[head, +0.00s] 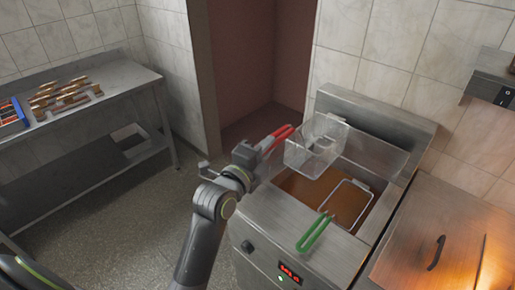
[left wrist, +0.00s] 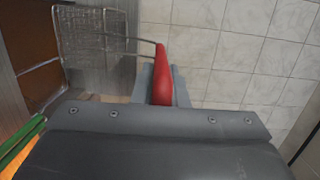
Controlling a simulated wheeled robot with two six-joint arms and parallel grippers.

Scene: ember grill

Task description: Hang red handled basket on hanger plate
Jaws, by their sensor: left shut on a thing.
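The red handled basket (head: 316,146) is a wire mesh basket held in the air over the back left of the fryer in the head view. My left gripper (head: 262,148) is shut on its red handle (head: 275,138). The left wrist view shows the red handle (left wrist: 162,76) between the fingers and the mesh basket (left wrist: 92,42) beyond it at the upper left. The upright steel back panel (head: 378,118) of the fryer stands behind the basket; I cannot make out a separate hanger plate. My right gripper is not in view.
A second basket with a green handle (head: 315,232) sits in the oil of the fryer (head: 262,215). A steel table (head: 120,82) with several brown items stands at the left. A lidded unit (head: 425,235) is at the right. Floor between table and fryer is free.

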